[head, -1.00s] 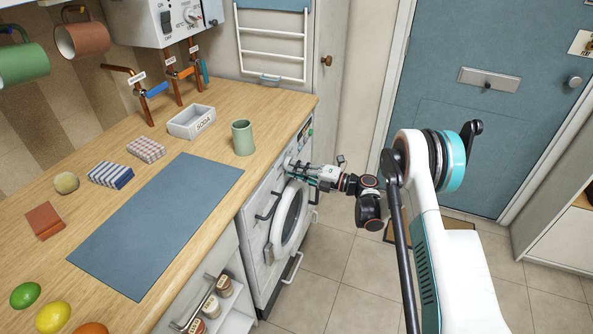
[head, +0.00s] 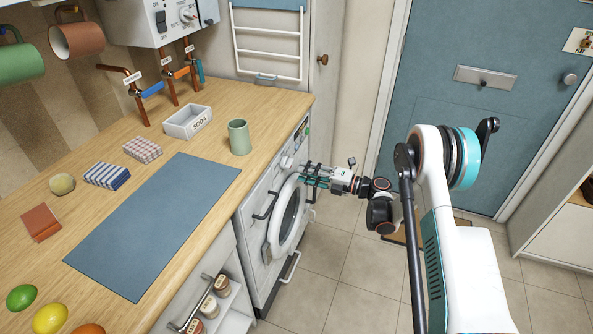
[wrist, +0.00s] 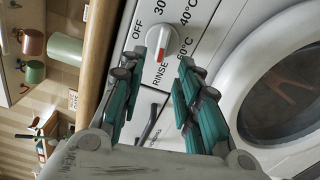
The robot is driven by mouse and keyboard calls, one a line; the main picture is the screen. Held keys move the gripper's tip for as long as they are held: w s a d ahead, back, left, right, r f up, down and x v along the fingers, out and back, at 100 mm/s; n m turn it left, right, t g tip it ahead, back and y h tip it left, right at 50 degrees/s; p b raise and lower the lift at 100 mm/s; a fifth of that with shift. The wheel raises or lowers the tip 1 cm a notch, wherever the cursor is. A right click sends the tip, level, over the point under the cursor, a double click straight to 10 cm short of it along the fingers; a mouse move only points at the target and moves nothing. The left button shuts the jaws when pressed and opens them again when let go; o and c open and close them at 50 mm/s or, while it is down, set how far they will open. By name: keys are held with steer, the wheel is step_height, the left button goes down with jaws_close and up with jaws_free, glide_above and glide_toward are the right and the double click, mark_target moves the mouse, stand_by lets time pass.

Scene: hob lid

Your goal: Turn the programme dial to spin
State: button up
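The programme dial (wrist: 163,41) is a white round knob with a red pointer mark on the washing machine's panel (head: 272,185). In the wrist view the red mark points down toward the RINSE label (wrist: 161,72); OFF, 40°C and 60°C also show around the dial. I cannot read a spin label. In the head view the dial (head: 287,162) is small, at the front of the machine. My gripper (wrist: 158,62) is open, its two teal fingers on either side of the view, with nothing between them. In the head view my gripper (head: 307,173) is just right of the dial, apart from it.
The round door (head: 286,214) is right of the dial in the wrist view. Open tiled floor (head: 335,262) lies in front of the machine.

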steer(key=v, duration=0.7)
